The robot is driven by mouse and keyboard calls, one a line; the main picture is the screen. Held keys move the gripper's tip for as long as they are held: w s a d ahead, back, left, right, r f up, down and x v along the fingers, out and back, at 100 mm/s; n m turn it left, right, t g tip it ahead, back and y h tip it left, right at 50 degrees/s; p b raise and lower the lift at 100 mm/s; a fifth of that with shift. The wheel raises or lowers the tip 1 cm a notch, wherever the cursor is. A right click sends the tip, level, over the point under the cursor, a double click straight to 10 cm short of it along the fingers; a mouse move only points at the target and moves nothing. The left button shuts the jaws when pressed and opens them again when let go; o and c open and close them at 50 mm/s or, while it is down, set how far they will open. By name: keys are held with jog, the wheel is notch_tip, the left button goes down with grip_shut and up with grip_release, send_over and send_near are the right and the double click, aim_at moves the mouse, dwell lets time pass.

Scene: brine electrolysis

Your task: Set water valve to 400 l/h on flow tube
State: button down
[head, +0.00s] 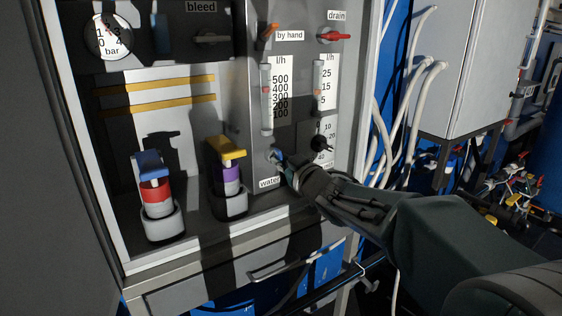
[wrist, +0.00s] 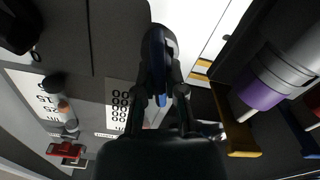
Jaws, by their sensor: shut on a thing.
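The water flow tube (head: 266,112) is a clear upright tube with an l/h scale from 100 to 500. The blue water valve knob (head: 273,155) sits below the tube, above the "water" label. My gripper (head: 281,161) is at this knob and shut on it, hiding part of it. In the wrist view my gripper (wrist: 166,97) closes around the dark blue knob (wrist: 157,45). That view is turned over, with the scale numbers upside down.
A second flow tube (head: 319,85) with a black knob (head: 321,143) stands close to the right. The red drain handle (head: 334,36) and orange by-hand lever (head: 270,31) are above. Blue-red (head: 154,190) and yellow-purple (head: 229,175) dosing units stand left.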

jog(key=shift+f+m, duration=0.35)
jog(key=shift+m, duration=0.15)
jog(key=c, duration=0.7)
grip_release()
jog(key=shift+r, duration=0.2)
jog(key=v, duration=1.2)
